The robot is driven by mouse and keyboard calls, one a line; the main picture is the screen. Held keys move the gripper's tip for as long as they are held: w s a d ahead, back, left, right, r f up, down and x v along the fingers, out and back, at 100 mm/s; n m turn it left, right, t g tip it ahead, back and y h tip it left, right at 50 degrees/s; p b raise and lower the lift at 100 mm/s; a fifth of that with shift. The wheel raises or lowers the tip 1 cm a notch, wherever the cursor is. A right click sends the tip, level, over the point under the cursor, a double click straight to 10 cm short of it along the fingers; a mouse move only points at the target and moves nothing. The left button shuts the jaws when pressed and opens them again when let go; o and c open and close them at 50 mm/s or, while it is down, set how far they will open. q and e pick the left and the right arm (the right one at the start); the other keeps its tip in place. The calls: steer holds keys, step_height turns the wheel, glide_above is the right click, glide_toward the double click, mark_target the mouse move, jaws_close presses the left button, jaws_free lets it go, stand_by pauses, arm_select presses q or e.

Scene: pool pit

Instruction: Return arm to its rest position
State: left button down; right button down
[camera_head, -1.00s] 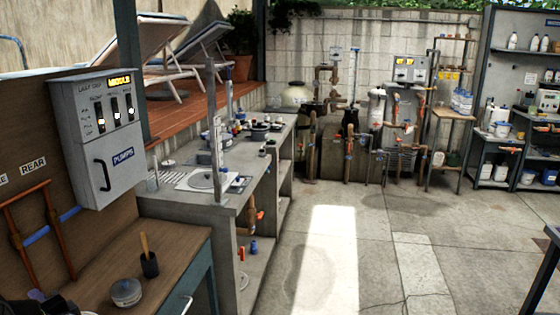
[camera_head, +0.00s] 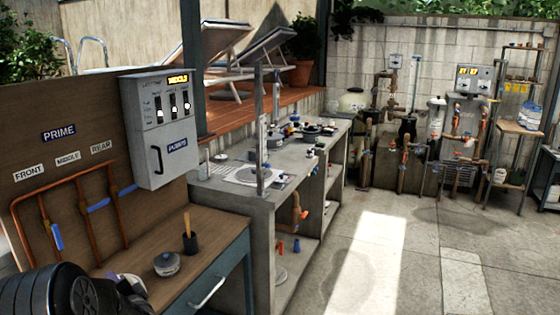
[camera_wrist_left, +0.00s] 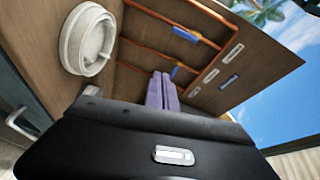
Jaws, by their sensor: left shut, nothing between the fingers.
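My left arm enters the head view at the bottom left corner. My left gripper (camera_head: 132,286) is there, partly cut off by the frame edge, over the near end of the wooden bench (camera_head: 222,242). In the left wrist view its two purple fingers (camera_wrist_left: 162,90) lie together, shut and empty. They are apart from a round pale container (camera_wrist_left: 88,40) on the bench. My right gripper is in neither view.
A round tub (camera_head: 166,264) and a dark cup with a wooden-handled tool (camera_head: 190,243) stand on the bench. Copper pipes with blue handles (camera_head: 97,206) and a grey control box (camera_head: 160,130) line the board behind. Open floor (camera_head: 400,270) lies to the right.

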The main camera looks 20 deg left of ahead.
arm_select(q)
steer(key=w+d+f+n+t+h, duration=0.1)
steer(key=w+d+f+n+h, duration=0.2)
steer(key=d+f, duration=0.35)
steer(key=w+d+f+n+t+h, duration=0.1)
steer(key=w+d+f+h, duration=0.1)
steer(key=d+f+h, duration=0.35)
steer(key=s+d+f+n+g+h, duration=0.25)
steer(key=d+f+h, duration=0.25)
steer(key=d+f, duration=1.05)
steer(key=s+d+f+m+g+h, duration=0.1)
steer(key=s+d+f+g+h, duration=0.2)
steer(key=s+d, duration=0.8)
steer(key=s+d+f+g+h, duration=0.3)
steer(key=s+d+f, duration=0.2)
steer(key=s+d, duration=0.6)
steer(key=d, duration=0.5)
steer(key=shift+d+f+m, duration=0.25)
steer(key=shift+m, duration=0.1)
steer(key=shift+a+g, duration=0.1)
steer(key=shift+g, duration=0.15)
